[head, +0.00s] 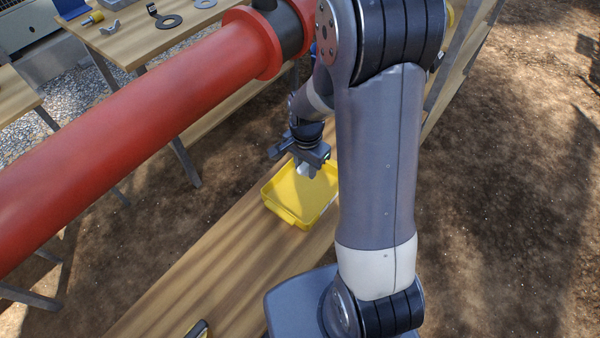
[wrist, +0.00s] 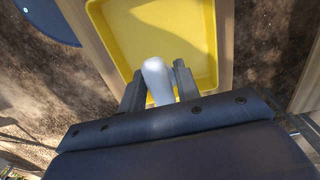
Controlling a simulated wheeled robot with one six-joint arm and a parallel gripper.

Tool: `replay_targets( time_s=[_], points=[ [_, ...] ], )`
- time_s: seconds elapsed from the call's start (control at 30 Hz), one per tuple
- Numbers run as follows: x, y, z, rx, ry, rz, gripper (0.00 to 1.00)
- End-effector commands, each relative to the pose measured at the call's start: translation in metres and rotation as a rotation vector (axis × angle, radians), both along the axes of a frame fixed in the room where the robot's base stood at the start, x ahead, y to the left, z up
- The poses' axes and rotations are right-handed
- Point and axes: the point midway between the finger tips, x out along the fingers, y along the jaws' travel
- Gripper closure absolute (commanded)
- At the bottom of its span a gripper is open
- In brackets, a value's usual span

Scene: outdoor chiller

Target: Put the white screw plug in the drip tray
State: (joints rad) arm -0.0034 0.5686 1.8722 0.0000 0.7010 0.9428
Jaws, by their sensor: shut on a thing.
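My gripper (head: 306,162) hangs over the yellow drip tray (head: 284,214) in the head view. In the wrist view the two fingers of my gripper (wrist: 157,88) are shut on the white screw plug (wrist: 158,80). The plug's rounded end shows between the fingertips, and its other end is hidden by the gripper body. A small part of the plug (head: 303,169) also shows under my gripper in the head view. The drip tray also fills the upper middle of the wrist view (wrist: 226,40). The tray looks empty. I cannot tell whether the plug touches its floor.
The tray stands on a wooden bench (head: 215,270). A large red pipe (head: 130,130) crosses the left of the head view near my arm. A table (head: 140,40) at the upper left holds a dark flat ring (head: 168,22) and other small parts. A dark object (head: 198,329) lies on the near bench.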

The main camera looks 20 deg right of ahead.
Motion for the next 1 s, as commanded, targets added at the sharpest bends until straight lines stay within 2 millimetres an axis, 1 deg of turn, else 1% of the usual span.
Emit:
replay_targets(
  time_s=[0.07, 0.3, 0.4, 0.57, 0.8, 0.9, 1.0],
  points=[
    [-0.001, 0.000, -0.005, 0.000, 0.001, -0.004, 1.00],
    [-0.001, 0.000, -0.043, 0.000, 0.004, -0.004, 1.00],
    [-0.001, 0.000, -0.054, 0.000, 0.002, -0.004, 1.00],
    [-0.001, 0.000, -0.065, 0.000, 0.001, -0.003, 1.00],
    [-0.001, 0.000, -0.095, 0.000, 0.003, -0.003, 1.00],
    [-0.001, 0.000, -0.100, 0.000, 0.000, -0.003, 1.00],
    [0.000, 0.000, -0.100, 0.000, -0.001, -0.003, 1.00]
  ],
)
